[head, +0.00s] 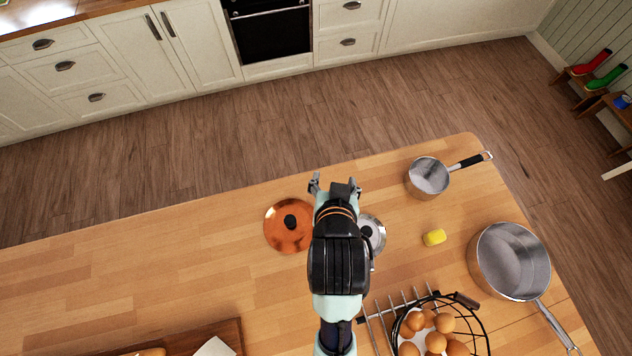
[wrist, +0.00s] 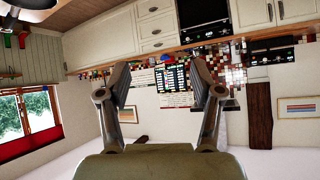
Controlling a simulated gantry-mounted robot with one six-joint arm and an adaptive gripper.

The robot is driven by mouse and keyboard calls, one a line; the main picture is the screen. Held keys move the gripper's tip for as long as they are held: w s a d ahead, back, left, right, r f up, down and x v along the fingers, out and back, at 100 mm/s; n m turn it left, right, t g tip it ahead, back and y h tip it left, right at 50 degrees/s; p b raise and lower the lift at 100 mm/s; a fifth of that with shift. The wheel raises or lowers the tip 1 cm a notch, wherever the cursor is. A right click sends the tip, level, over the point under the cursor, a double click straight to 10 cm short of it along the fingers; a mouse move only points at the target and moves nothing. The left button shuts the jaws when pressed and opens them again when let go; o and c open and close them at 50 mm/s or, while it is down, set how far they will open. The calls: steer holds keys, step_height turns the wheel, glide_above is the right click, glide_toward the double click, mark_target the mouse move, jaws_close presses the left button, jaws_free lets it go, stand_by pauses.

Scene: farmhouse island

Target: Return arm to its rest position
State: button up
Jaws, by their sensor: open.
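My gripper (head: 335,186) is raised over the wooden island (head: 150,270), near its far edge in the head view. In the wrist view my gripper (wrist: 163,92) has its two fingers spread apart, with nothing between them. The wrist camera faces the room, with white cabinets (wrist: 150,30) and an oven (wrist: 204,18) beyond the fingers. My arm hides part of the island and part of a steel lid (head: 374,228).
A copper lid (head: 289,226) lies left of my arm. The island's left side is mostly clear.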

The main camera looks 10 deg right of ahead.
steer(key=s+a+r+n+t+y+p, duration=0.2)
steer(key=a+r+n, duration=0.2)
steer(key=a+r, duration=0.4)
steer(key=shift+a+t+y, duration=0.3)
steer(key=shift+a+t, duration=0.05)
steer(key=shift+t, duration=0.05)
steer(key=shift+s, duration=0.1)
